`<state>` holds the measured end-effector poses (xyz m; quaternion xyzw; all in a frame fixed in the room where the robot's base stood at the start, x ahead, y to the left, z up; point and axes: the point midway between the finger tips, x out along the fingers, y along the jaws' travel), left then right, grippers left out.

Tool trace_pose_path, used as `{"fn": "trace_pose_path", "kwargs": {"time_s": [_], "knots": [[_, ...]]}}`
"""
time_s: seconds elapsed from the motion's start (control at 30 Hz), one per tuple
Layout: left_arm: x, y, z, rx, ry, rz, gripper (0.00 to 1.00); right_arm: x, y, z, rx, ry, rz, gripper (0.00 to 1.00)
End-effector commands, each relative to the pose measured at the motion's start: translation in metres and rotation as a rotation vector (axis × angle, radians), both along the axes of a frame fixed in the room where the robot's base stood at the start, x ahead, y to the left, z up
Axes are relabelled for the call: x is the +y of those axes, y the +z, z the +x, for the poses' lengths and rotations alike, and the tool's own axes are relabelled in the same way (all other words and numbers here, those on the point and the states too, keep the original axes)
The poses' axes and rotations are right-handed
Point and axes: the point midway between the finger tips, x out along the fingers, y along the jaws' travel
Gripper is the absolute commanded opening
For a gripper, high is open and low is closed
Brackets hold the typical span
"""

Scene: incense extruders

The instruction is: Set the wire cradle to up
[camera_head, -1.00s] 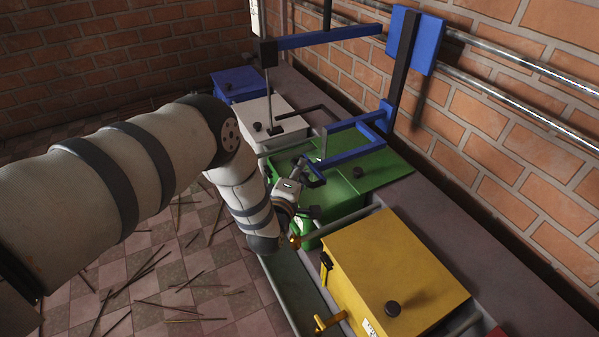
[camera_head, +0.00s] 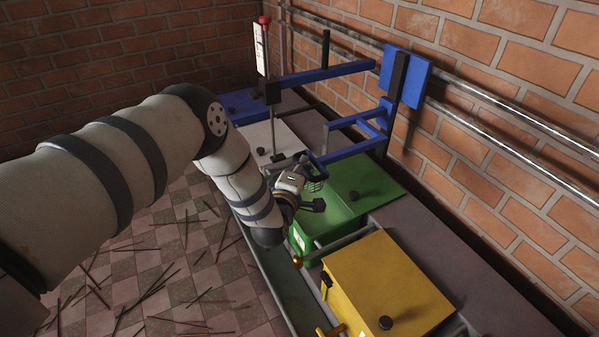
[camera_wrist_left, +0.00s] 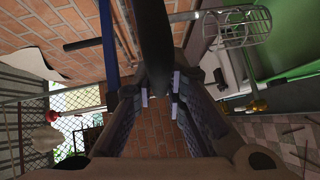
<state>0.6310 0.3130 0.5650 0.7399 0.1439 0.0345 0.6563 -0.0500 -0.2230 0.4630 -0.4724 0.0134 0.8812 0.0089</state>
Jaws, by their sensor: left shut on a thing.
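The wire cradle (camera_head: 315,185) is a small wire basket beside my left gripper, over the green box in the head view. It shows more clearly at the upper right of the left wrist view (camera_wrist_left: 238,28). My left gripper (camera_head: 305,168) is shut on a dark bar, which runs between its fingers in the left wrist view (camera_wrist_left: 156,55). In the head view the bar is near the blue linkage (camera_head: 347,149), which reaches to the wall. My gripper partly hides the bar and its joint with the cradle. My right gripper is not in view.
Green (camera_head: 365,183), yellow (camera_head: 385,275), white (camera_head: 280,138) and blue boxes stand in a row along the wall. A blue horizontal beam (camera_head: 325,72) and a red-topped post (camera_head: 263,50) rise above them. Sticks litter the tiled floor (camera_head: 190,270) at left.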

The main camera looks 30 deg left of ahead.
Motion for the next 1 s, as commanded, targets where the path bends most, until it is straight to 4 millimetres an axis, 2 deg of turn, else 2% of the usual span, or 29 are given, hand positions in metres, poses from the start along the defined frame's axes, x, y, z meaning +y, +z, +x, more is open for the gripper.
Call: {"fn": "trace_pose_path", "kwargs": {"time_s": [0.2, 0.23, 0.3, 0.63, 0.77, 1.0], "knots": [[0.0, -0.003, 0.0, 0.0, -0.001, 0.004, 0.0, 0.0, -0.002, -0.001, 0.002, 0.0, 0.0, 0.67], [0.0, -0.003, 0.0, 0.0, -0.001, 0.004, 0.17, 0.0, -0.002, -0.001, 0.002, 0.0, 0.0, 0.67], [0.0, -0.003, 0.0, 0.001, -0.001, 0.004, 0.33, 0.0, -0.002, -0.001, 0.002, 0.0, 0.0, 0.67], [-0.001, -0.003, -0.003, 0.002, -0.001, 0.002, 0.33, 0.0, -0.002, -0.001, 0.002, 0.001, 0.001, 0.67], [-0.007, 0.0, -0.026, 0.004, -0.001, 0.001, 0.33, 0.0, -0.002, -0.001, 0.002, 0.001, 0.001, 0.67], [-0.023, 0.009, -0.088, 0.004, -0.001, 0.001, 0.33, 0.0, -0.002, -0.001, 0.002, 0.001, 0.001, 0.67]]}}
